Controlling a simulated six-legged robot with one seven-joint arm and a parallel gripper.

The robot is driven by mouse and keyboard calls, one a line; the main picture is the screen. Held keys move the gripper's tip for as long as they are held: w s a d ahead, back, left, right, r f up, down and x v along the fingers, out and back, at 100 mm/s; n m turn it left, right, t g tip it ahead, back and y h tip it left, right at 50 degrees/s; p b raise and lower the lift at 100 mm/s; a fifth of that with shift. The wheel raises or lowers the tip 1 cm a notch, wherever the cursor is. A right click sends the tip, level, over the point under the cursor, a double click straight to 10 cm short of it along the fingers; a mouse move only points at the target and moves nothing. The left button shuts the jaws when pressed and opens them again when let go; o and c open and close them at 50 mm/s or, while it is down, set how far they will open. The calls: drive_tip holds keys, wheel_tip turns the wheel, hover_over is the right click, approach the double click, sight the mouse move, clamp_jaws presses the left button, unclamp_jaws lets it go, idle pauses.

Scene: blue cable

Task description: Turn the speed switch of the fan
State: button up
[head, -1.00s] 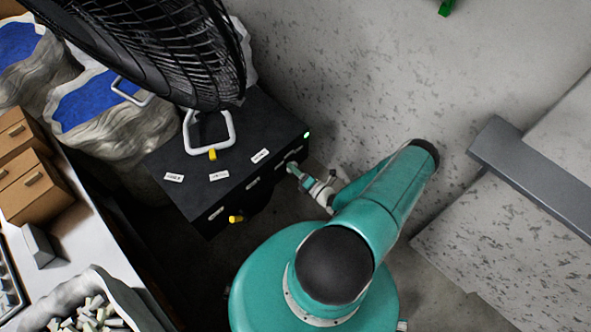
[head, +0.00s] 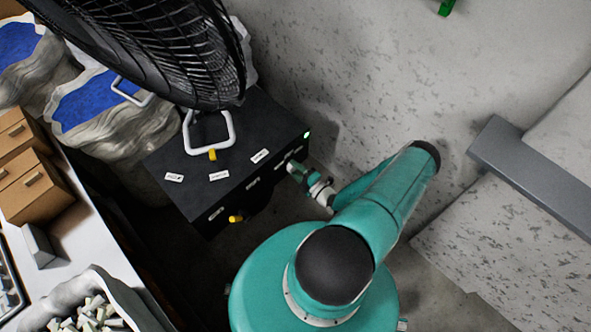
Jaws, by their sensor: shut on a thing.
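The fan (head: 165,50) has a black wire cage and stands over a black box (head: 187,190) with white labels. My gripper (head: 295,168) is at the right end of the box's front face, its fingertips against it. It is shut on a small part there, which I take to be the speed switch; the fingers hide it. A yellow knob (head: 236,218) sticks out of the front face farther left. A green light (head: 306,135) glows at the box's right corner.
A white handle (head: 230,127) and a yellow piece (head: 212,154) are on top of the box. Sacks with blue contents (head: 95,103) stand behind it. A table with brown drawers (head: 35,185) is at left. A grey wall (head: 400,70) is at right.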

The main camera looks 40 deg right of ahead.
idle(0.3)
drive_tip(key=o, duration=1)
drive_tip(key=shift+c, duration=0.2)
drive_tip(key=s, duration=1.3)
drive_tip(key=shift+s+d, duration=0.2)
drive_tip(key=shift+s, duration=0.2)
